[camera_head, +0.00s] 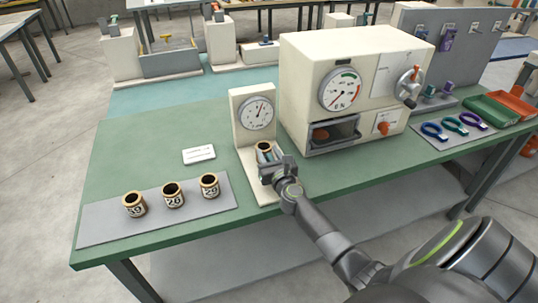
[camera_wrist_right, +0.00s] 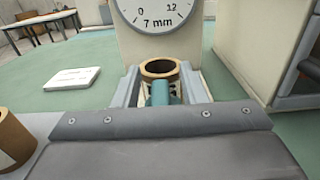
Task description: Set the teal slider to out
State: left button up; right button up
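The teal slider (camera_wrist_right: 160,92) shows in the right wrist view, in front of a gold-rimmed, dark-mouthed cylinder (camera_wrist_right: 160,69) on the base of the small cream dial gauge (camera_head: 255,114). The same cylinder shows in the head view (camera_head: 264,148). My right gripper (camera_head: 268,162) is low over the gauge's base. Its two pale fingers (camera_wrist_right: 162,90) stand apart, one on each side of the teal slider, with nothing visibly clamped. The slider's lower part is hidden by the gripper body. My left gripper is not in view.
Three numbered cylinders (camera_head: 173,195) stand on a grey mat (camera_head: 100,230) at left. A white card (camera_head: 199,154) lies behind them. A large cream machine (camera_head: 310,65) with a dial stands right of the gauge. Coloured ring tools (camera_head: 454,127) and trays lie further right.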

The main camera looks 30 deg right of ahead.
grip_shut()
jog(key=p+v, duration=0.1)
jog(key=v, duration=0.5)
jog(key=shift+s, duration=0.1)
jog(key=shift+f, duration=0.15)
jog(key=shift+c, duration=2.2)
grip_release()
jog(key=o, duration=0.4)
jog(key=shift+s, duration=0.1)
jog(key=shift+o, duration=0.2)
